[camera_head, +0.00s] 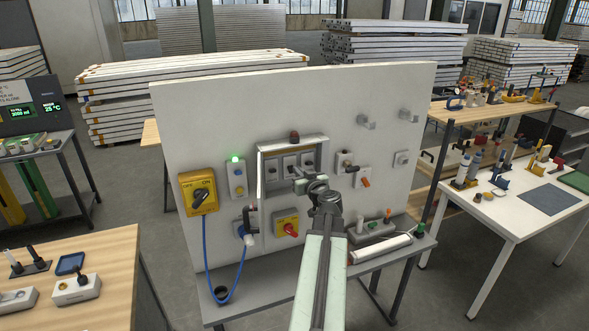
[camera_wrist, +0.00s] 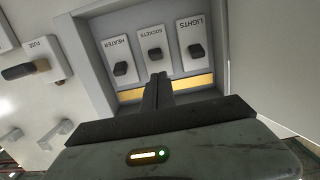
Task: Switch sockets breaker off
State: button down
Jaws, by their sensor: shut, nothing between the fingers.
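The sockets breaker (camera_wrist: 155,54) is the middle of three dark toggles in the wrist view, on a white plate labelled SOCKETS. The heater breaker (camera_wrist: 122,69) is left of it and the lights breaker (camera_wrist: 196,51) right of it. All three toggles look set alike. My gripper (camera_wrist: 158,76) is shut and empty, its tips just below the sockets plate in the picture; I cannot tell whether they touch anything. In the head view my gripper (camera_head: 299,184) is in front of the lower part of the breaker box (camera_head: 260,178), partly hiding it.
The box's frame stands out around the breakers. A fuse holder (camera_wrist: 30,70) is at left in the wrist view.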

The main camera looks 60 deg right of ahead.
jog(key=s+a+f+b, duration=0.2)
jog(key=s+f+b, duration=0.1)
jog(key=f, duration=0.1)
jog(key=shift+s+a+f, duration=0.3)
jog(key=shift+a, duration=0.1)
